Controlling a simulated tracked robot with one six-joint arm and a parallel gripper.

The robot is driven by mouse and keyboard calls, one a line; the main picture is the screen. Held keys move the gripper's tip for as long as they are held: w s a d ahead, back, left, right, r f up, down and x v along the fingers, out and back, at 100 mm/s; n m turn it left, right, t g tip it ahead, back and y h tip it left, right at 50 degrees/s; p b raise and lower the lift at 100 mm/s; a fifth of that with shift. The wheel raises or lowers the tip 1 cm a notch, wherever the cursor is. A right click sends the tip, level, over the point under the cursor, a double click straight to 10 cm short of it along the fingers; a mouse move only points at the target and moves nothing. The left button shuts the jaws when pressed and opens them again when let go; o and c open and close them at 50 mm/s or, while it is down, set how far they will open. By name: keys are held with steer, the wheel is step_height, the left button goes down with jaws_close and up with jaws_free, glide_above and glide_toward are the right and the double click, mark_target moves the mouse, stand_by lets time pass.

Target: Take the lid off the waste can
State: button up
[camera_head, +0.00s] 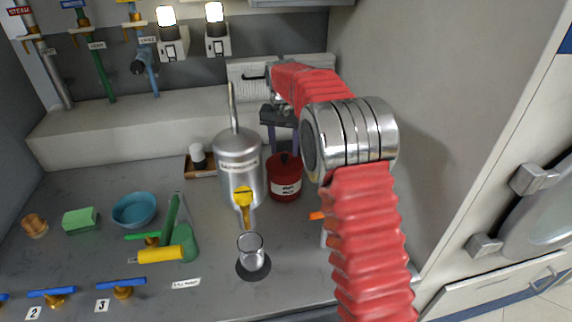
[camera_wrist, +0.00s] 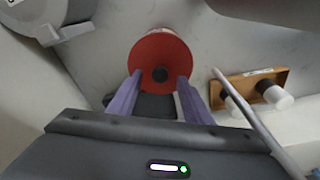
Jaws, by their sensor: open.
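The waste can (camera_head: 285,188) is a small red can with a pale label, standing on the grey counter beside a large silver canister. Its red lid (camera_wrist: 160,54) with a black knob (camera_wrist: 160,74) shows from above in the wrist view, and the lid is on the can. My gripper (camera_wrist: 160,83) is open, with its two purple fingers on either side of the knob in the picture. In the head view my gripper (camera_head: 284,147) is just above the can, pointing down. I cannot tell the exact height gap between fingertips and lid.
The silver canister (camera_head: 238,158) with a thin upright pipe and yellow tap stands close left of the can. A wooden tray (camera_wrist: 249,88) with bottles lies near.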

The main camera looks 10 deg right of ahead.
mark_target(285, 160)
step_height(285, 160, down, 2)
steer(key=shift+w+f, duration=0.1)
stand_by(0.5)
jaws_close()
stand_by(0.4)
